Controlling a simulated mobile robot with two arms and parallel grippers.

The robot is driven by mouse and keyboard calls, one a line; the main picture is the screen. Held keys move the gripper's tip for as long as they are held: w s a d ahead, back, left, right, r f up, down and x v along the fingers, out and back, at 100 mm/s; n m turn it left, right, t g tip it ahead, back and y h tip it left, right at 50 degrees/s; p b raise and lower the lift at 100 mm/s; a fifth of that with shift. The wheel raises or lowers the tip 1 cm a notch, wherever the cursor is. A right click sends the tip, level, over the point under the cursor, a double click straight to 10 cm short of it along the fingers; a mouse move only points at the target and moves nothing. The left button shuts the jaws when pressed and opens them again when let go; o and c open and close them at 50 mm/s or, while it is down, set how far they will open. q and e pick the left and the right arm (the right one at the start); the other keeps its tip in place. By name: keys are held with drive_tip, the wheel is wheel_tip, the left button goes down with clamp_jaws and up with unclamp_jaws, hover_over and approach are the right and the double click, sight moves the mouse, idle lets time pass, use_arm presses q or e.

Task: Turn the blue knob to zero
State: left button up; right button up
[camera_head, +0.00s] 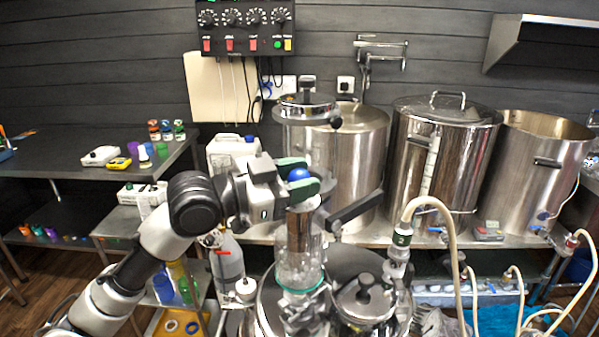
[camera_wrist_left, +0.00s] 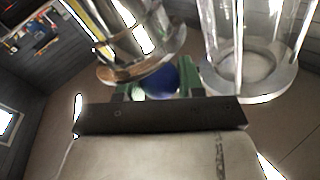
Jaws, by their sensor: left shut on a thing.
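The blue knob (camera_head: 298,174) is a round blue ball beside the upper part of a steel column on the vessel in the middle of the head view. My left gripper (camera_head: 300,181) is shut on it, with its green fingers on both sides. In the left wrist view the blue knob (camera_wrist_left: 160,80) sits between the green fingertips (camera_wrist_left: 158,88), partly hidden by the gripper body and the steel rim. Any scale or zero mark on the knob is not visible. My right gripper is not in view.
A clear glass cylinder (camera_wrist_left: 250,60) stands close to the right of the fingers in the wrist view. Large steel pots (camera_head: 440,150) stand on the table behind. A control panel (camera_head: 246,30) hangs on the wall. A dark table (camera_head: 80,155) with small items is at left.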

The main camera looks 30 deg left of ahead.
use_arm(q)
drive_tip(key=n+t+y+p, duration=0.1)
drive_tip(key=y, duration=0.1)
drive_tip(key=n+y+p, duration=0.1)
drive_tip(key=y, duration=0.1)
drive_tip(key=shift+r+n+t+p, duration=0.2)
drive_tip(key=shift+n+t+p, duration=0.1)
drive_tip(key=shift+n+t, duration=0.1)
drive_tip(key=shift+f+n+t+y+p, duration=0.1)
drive_tip(key=shift+n+t+y+p, duration=0.2)
drive_tip(key=shift+n+y+p, duration=0.9)
drive_tip(key=shift+f+y+b, duration=0.1)
drive_tip(key=shift+y+b, duration=0.25)
drive_tip(key=shift+y, duration=0.15)
drive_tip(key=o, duration=0.9)
